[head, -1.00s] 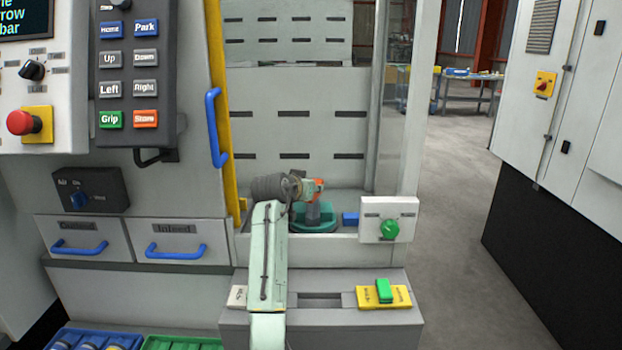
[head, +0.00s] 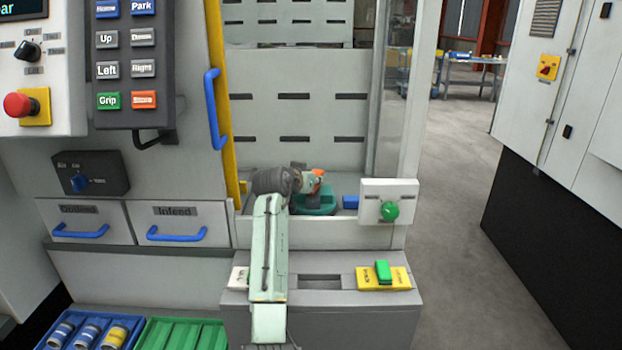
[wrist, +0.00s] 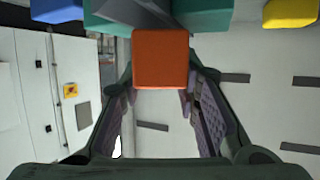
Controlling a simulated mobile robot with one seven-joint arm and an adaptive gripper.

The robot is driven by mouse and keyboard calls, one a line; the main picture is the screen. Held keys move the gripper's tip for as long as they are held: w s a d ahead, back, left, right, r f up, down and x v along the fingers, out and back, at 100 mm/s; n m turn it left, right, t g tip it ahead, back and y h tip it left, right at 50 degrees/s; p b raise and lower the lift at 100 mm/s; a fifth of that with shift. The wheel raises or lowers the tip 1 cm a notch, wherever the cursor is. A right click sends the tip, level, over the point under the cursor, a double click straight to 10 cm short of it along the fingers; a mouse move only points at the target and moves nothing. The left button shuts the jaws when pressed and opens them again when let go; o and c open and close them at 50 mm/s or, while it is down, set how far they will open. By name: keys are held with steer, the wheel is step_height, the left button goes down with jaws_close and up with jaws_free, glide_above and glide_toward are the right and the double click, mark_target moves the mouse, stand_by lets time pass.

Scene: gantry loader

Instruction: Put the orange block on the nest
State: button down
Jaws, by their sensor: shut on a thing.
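The orange block (wrist: 160,58) is between the two fingers of my gripper (wrist: 160,85) in the wrist view, with the fingers closed on its sides. In the head view, a small orange patch of the block (head: 318,172) shows at the end of my gripper (head: 310,184), inside the machine opening. A teal base (head: 318,205), which looks like the nest, lies under the gripper. Its teal surface also shows behind the block in the wrist view (wrist: 207,15), with a grey part on it. My wrist hides part of it, and I cannot tell whether block and base touch.
A blue block (head: 350,202) lies right of the teal base. A yellow piece (wrist: 290,12) shows in the wrist view. A white box with a green button (head: 390,210) stands at the opening's right front. The sill and frame post bound the opening.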

steer(key=shift+f, duration=0.4)
steer(key=c, duration=1.1)
jaws_free()
steer(key=shift+r, duration=0.1)
step_height(320, 180, up, 10)
steer(key=shift+f, duration=0.1)
